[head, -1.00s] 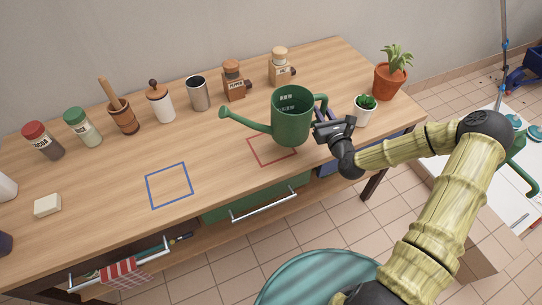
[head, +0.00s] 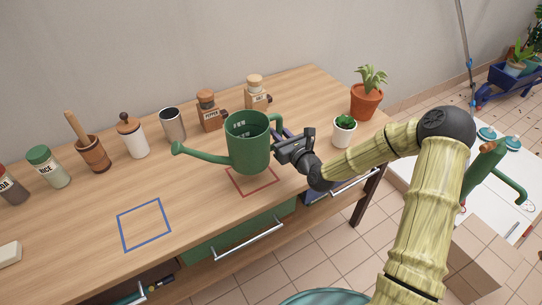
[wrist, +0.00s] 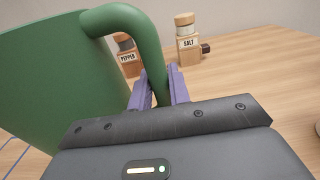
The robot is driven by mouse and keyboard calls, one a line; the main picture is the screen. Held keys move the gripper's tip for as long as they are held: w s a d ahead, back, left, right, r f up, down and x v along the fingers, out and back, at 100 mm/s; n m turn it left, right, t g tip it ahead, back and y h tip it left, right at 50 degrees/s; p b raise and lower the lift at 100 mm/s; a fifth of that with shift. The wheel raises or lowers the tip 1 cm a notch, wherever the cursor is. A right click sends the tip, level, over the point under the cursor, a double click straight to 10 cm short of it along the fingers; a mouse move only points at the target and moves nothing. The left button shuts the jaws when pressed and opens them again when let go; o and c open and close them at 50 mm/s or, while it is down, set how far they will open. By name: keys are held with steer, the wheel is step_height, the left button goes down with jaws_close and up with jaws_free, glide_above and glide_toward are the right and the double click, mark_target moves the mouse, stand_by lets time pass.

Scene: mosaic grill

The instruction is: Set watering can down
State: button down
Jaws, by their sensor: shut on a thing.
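The green watering can (head: 248,150) is upright above or on the red square outline (head: 266,190), covering its back part; I cannot tell whether its base touches the table. Its spout points left. My gripper (head: 284,136) is to the right of the can, shut on its handle. In the wrist view, the purple fingers (wrist: 160,88) sit on either side of the green handle (wrist: 133,20), and the can's body (wrist: 60,80) fills the left.
A blue square outline (head: 144,225) lies to the left on the wooden table. Pepper (head: 210,112) and salt (head: 256,94) mills stand behind the can. A small white-potted plant (head: 344,133) and a terracotta-potted plant (head: 366,100) stand to the right.

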steer(key=shift+f, duration=1.35)
steer(key=shift+f, duration=1.85)
steer(key=shift+f+b, duration=0.15)
steer(key=shift+b, duration=0.2)
steer(key=c, duration=1.3)
jaws_free()
steer(key=v, duration=1.2)
